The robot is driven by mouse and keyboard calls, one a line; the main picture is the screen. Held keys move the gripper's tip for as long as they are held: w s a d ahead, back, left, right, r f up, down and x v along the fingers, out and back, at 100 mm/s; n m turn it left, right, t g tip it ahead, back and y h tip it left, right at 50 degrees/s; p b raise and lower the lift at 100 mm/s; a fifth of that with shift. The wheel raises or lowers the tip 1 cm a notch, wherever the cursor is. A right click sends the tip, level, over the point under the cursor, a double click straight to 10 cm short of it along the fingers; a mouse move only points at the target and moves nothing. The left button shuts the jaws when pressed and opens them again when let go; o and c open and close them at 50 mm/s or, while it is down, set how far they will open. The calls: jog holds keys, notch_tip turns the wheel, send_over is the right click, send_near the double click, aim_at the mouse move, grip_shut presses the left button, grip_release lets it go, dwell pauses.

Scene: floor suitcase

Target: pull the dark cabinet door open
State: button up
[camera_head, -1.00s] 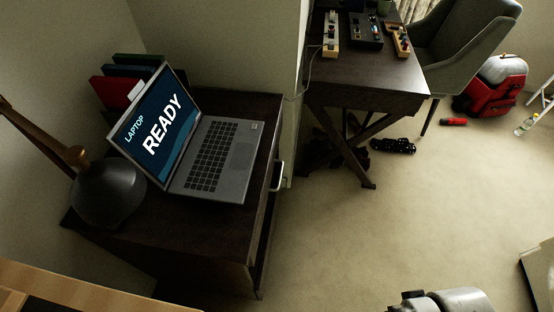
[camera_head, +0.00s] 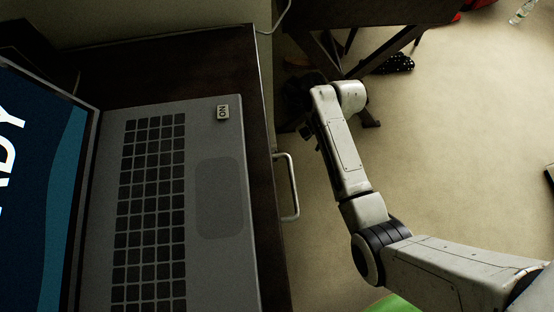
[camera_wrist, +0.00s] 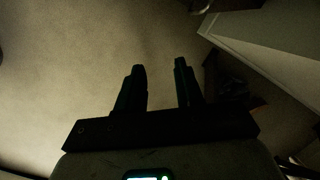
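The dark cabinet (camera_head: 180,75) fills the left of the head view, seen from above. Its door (camera_head: 275,225) is on the right side and shows only as a narrow, steep strip. A pale metal bar handle (camera_head: 293,187) sticks out from it to the right. From this angle I cannot tell if the door is fully shut. My gripper (camera_head: 300,100) is beyond the handle in the picture, near the desk legs, apart from the handle. In the wrist view my gripper (camera_wrist: 160,75) has two dark fingers spread apart, with nothing visible between them, above carpet.
An open laptop (camera_head: 230,270) covers much of the cabinet top. A dark desk (camera_head: 390,12) with crossed legs stands behind my gripper. Carpet (camera_head: 460,150) to the right is largely clear. In the wrist view, a pale straight-edged surface (camera_wrist: 265,50) lies at the upper right.

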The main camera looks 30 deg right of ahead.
jog(key=w+a+f+m+b, duration=0.1)
jog(key=w+a+f+b, duration=0.2)
jog(key=f, duration=0.3)
jog(key=w+a+f+m+y+b, duration=0.1)
jog(key=w+a+f+m+b, duration=0.1)
jog(key=f+b, duration=0.4)
jog(key=w+a+f+m+y+b, duration=0.1)
jog(key=w+a+f+m+b, duration=0.1)
jog(key=f, duration=0.5)
jog(key=shift+w+a+f+b, duration=0.2)
jog(key=shift+w+a+b, duration=0.25)
jog(key=shift+b, duration=0.4)
jog(key=shift+w+a+f+b, duration=0.2)
jog(key=shift+w+a+b, duration=0.15)
jog(key=shift+a+b, duration=0.35)
jog(key=shift+d, duration=0.15)
grip_shut()
